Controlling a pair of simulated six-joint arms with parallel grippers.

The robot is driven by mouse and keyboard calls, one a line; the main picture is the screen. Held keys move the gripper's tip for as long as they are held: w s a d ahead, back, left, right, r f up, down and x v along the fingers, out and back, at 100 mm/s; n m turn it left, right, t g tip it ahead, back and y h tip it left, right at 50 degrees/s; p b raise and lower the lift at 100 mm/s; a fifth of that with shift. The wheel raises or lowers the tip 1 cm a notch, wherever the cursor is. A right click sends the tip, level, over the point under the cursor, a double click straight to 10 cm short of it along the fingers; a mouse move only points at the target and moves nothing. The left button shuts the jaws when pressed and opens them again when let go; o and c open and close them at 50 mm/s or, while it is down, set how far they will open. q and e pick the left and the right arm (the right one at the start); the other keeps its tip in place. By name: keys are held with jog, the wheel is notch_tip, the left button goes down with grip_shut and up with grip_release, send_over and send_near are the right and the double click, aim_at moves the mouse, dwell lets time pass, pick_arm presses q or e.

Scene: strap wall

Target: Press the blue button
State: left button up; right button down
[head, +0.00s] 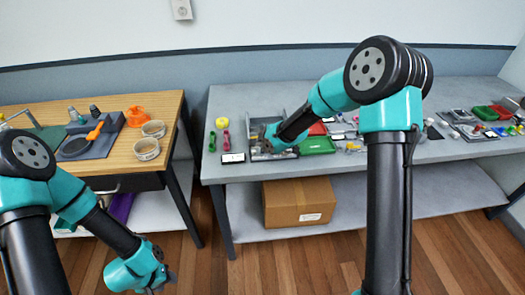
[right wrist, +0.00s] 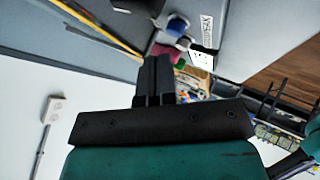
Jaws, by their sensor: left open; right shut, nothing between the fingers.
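I cannot make out a blue button for certain in either view. In the right wrist view a blurred blue piece (right wrist: 177,27) shows just past the fingertips, beside a white labelled plate; I cannot tell whether it is the button. My right gripper (head: 265,146) hangs over the left part of the grey bench and hides what lies under it. In the right wrist view its fingers (right wrist: 157,62) are shut together with nothing between them. My left gripper (head: 167,283) is open and empty, low over the floor in front of the wooden table.
On the grey bench (head: 440,95) stand a yellow ball (head: 222,122), a magenta item (head: 225,141), a white label plate (head: 233,158) and a green tray (head: 317,146). A cardboard box (head: 299,202) sits on the shelf below. The wooden table (head: 112,158) is at left.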

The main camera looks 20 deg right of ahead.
jog(key=shift+r, duration=2.5)
jog(key=s+f+g, duration=0.1)
jog(key=s+f, duration=0.2)
jog(key=s, duration=0.1)
jog(key=s+d+f+m+g, duration=0.1)
jog(key=s+f, duration=0.2)
jog(key=s, duration=0.1)
jog(key=s+d+f+g+h, duration=0.1)
jog(key=s+f, duration=0.2)
jog(key=s, duration=0.1)
jog(key=shift+s+f+g, duration=0.1)
jog(key=shift+s+g, duration=0.2)
jog(key=shift+s, duration=0.05)
jog(key=s+d+f+m+g, duration=0.1)
jog(key=s+f+m+g, duration=0.2)
jog(key=s+f+m, duration=1.3)
jog(key=s+f, duration=0.2)
jog(key=s, duration=0.2)
jog(key=shift+f, duration=0.2)
